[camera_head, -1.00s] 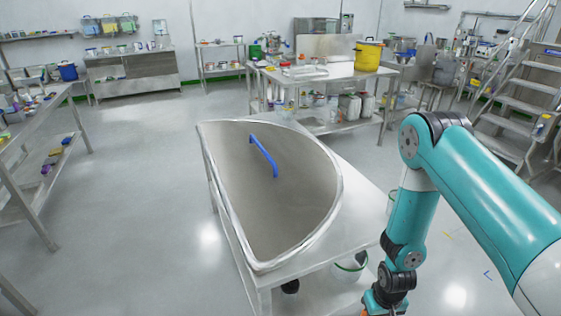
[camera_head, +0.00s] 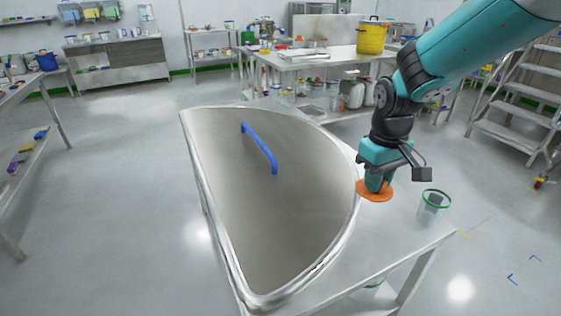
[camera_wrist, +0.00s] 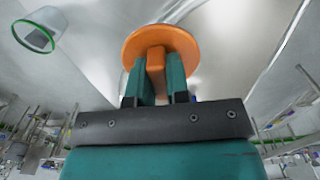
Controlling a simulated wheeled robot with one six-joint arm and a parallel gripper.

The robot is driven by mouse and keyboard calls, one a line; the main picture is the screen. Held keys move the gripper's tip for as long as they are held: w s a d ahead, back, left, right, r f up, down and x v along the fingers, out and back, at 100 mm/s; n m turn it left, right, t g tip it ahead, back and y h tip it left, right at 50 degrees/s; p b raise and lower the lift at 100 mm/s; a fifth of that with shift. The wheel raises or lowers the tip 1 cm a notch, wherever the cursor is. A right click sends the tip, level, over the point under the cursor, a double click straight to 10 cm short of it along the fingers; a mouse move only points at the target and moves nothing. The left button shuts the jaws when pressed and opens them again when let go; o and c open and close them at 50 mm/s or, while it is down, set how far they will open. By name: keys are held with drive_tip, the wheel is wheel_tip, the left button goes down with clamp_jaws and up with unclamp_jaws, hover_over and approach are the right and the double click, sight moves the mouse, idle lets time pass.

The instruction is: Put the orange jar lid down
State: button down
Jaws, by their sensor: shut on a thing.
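The orange jar lid (camera_head: 374,193) is a flat disc with a raised grip block. My gripper (camera_head: 378,180) points down and is shut on that block, as the wrist view also shows, with the lid (camera_wrist: 178,42) at the fingertips (camera_wrist: 157,75). The lid is over the bare right part of a steel table (camera_head: 400,235), beside the curved rim of a large half-round steel cover. I cannot tell whether it touches the tabletop.
The large half-round cover (camera_head: 225,190) with a blue handle (camera_head: 260,148) fills most of the table. A clear container with a green rim (camera_head: 433,205) stands right of the lid. Bare tabletop lies in front. A yellow pot (camera_head: 371,38) is on the table behind.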

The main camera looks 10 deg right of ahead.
drive_tip(key=shift+r, duration=0.2)
wheel_tip(320, 180, down, 20)
idle(0.4)
drive_tip(key=shift+f, duration=0.1)
drive_tip(key=c, duration=1.1)
unclamp_jaws()
